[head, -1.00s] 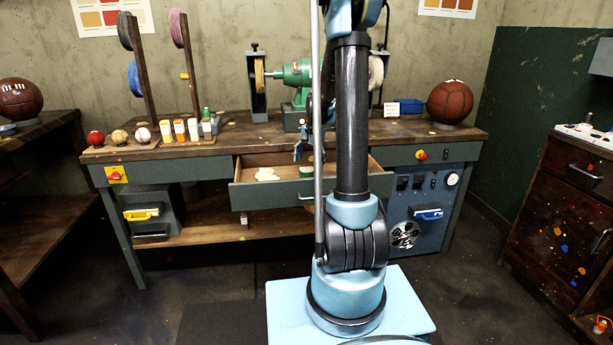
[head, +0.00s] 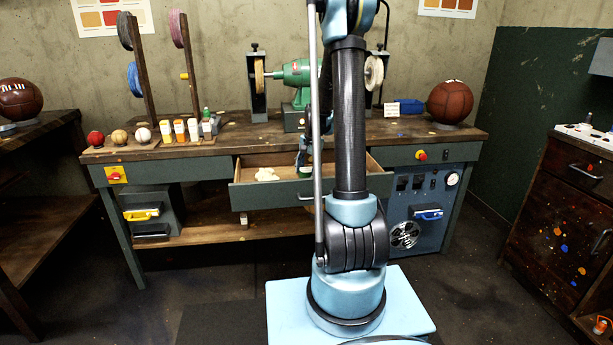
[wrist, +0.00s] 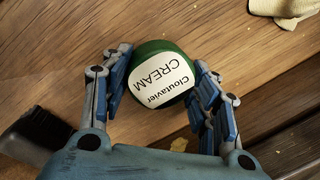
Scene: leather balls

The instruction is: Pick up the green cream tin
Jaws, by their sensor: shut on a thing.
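The green cream tin (wrist: 163,78), with a white lid label reading "Cloutavier CREAM", lies between the blue fingers of my gripper (wrist: 161,60) in the wrist view. The fingers close on it from its left and right sides. Wooden boards show below it; whether it touches them I cannot tell. In the head view my gripper (head: 304,163) reaches down into the open drawer (head: 260,198) of the workbench. The tin is mostly hidden there behind my gripper and the drawer front.
A pale cloth (head: 266,174) lies in the drawer left of my gripper. A dark brush (wrist: 36,136) lies near the left finger. The green polishing machine (head: 298,74) stands on the bench above the drawer. Small balls and bottles (head: 180,130) stand at the left.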

